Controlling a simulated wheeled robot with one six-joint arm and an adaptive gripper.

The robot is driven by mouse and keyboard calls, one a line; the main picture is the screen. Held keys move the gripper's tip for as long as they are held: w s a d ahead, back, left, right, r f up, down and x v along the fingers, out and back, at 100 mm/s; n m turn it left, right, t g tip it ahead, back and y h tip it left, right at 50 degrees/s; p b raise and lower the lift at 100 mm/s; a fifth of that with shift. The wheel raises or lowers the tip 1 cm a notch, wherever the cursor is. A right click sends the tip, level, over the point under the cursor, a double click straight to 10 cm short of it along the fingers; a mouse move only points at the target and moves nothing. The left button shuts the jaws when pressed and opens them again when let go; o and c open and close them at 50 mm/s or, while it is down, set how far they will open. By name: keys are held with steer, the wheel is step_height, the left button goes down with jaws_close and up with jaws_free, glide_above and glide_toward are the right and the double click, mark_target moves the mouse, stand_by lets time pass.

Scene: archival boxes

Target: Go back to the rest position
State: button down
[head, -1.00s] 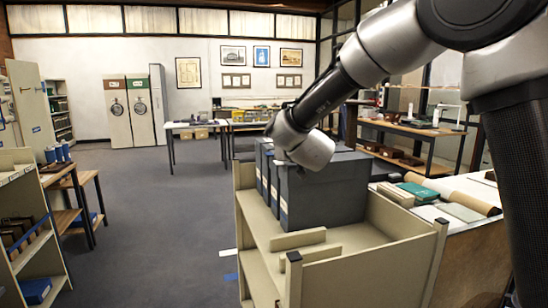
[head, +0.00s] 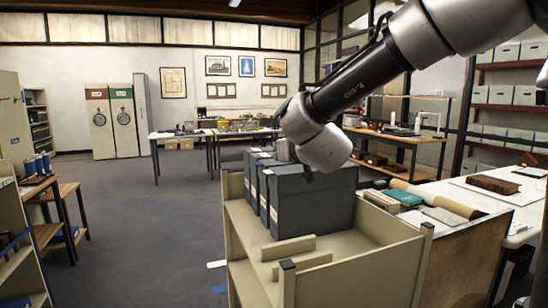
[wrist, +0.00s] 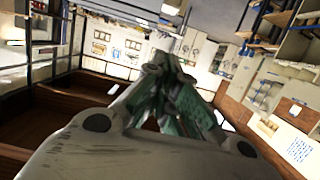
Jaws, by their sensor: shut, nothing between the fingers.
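My gripper (wrist: 166,68) shows in the wrist view with its fingers drawn together and nothing held between them. In the head view my arm reaches in from the upper right, and its wrist end is in front of and above the dark archival boxes (head: 312,203). The gripper's fingers cannot be made out clearly there. The boxes stand upright side by side on a beige cart (head: 356,276). My wrist hides part of their top edges, and I cannot tell from this view how much gap there is.
A worktable (head: 519,205) with a green book (head: 404,197) and a brown box (head: 493,184) stands to the right of the cart. A shelf unit (head: 14,230) and small wooden tables (head: 70,190) are at the left. Grey floor (head: 135,220) lies open between.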

steer(key=s+f+n+g+y, duration=0.1)
steer(key=s+f+g+y, duration=0.1)
steer(key=s+f+g, duration=0.75)
steer(key=s+d+m+h, duration=0.2)
steer(key=s+d+h, duration=0.1)
steer(key=s+d, duration=0.8)
steer(key=s+d+m+h, duration=0.2)
steer(key=s+d, duration=1)
steer(key=d, duration=0.8)
steer(key=shift+s+m+g+h, duration=0.15)
steer(key=shift+m+g+h, duration=0.2)
steer(key=shift+h, duration=0.35)
